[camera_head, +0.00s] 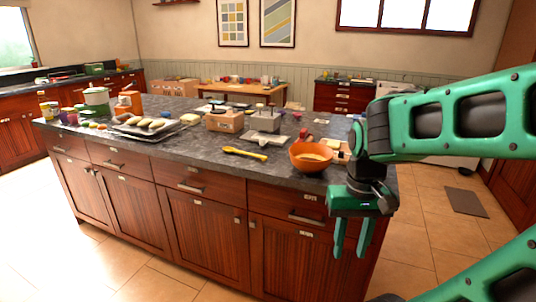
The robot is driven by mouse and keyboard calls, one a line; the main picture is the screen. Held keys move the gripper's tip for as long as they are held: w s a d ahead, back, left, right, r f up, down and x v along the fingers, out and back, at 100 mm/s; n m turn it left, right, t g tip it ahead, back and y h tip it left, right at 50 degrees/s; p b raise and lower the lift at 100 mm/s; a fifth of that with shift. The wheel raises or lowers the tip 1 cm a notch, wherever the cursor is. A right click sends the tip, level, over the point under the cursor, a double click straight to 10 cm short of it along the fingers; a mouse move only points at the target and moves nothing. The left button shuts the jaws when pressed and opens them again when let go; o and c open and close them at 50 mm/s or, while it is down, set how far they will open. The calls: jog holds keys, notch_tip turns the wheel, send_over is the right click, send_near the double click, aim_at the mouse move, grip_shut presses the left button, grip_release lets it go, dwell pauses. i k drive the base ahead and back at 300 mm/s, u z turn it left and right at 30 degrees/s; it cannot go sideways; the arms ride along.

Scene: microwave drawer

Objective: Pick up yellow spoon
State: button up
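The yellow spoon (245,153) lies flat on the dark stone counter of the kitchen island, near its front edge and left of the orange bowl. My gripper (349,254) hangs at the right, in front of the island's drawers and below the counter top in the picture. It points down, well to the right of the spoon and apart from it. Its two green fingers are a little apart with nothing visible between them, so it looks open and empty.
An orange bowl (311,157) stands right of the spoon, close to my arm. Behind are a toaster-like grey box (266,121), a brown box (224,121) and a white board (264,137). A tray (125,131) of food lies left. The counter's front strip left of the spoon is clear.

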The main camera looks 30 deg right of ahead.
aim_at(226, 149)
jog(key=z, duration=0.1)
jog(key=i, duration=1)
jog(key=u, duration=0.05)
